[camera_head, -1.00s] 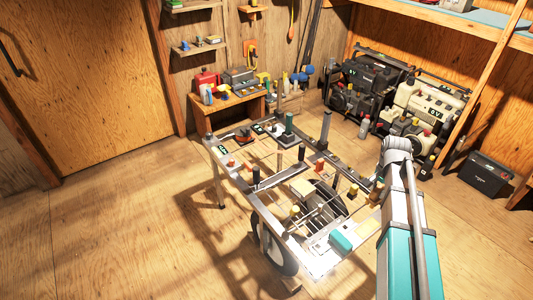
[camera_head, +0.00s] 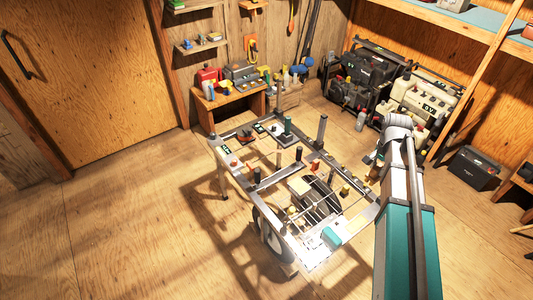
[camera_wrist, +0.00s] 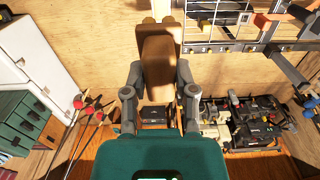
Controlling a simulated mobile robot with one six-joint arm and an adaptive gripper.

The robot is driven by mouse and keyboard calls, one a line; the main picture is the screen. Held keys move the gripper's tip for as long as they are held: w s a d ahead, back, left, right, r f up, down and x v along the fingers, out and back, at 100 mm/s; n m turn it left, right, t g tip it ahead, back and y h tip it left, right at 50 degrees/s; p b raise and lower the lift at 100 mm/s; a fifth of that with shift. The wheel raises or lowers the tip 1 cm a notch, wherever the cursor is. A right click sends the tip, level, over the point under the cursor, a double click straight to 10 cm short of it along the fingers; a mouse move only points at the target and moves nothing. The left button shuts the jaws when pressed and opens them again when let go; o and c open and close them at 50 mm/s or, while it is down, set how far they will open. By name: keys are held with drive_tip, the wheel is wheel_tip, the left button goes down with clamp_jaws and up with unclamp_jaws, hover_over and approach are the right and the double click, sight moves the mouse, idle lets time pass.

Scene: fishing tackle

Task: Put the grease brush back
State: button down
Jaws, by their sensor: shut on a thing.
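In the wrist view my gripper (camera_wrist: 160,84) is shut on a tan-brown piece (camera_wrist: 160,66), a wide block with a rounded narrower part in front. It is likely the grease brush, but no bristles show. The held piece points away from the wrist, with plywood behind it. In the head view my gripper and the held piece cannot be made out; my grey and teal arm fills the lower right. The wheeled metal cart (camera_head: 262,182) stands left of my arm, with several upright pegs and small items on it.
A small wooden bench (camera_head: 230,108) with a red can stands at the back wall. Dark and cream machines (camera_head: 395,85) crowd the back right. A black box (camera_head: 473,168) sits on the floor at right. The floor at left is clear.

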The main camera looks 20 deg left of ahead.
sight(379, 167)
wheel_tip(379, 167, up, 7)
drive_tip(key=p, duration=0.5)
drive_tip(key=shift+f+p, duration=0.1)
drive_tip(key=shift+p, duration=0.2)
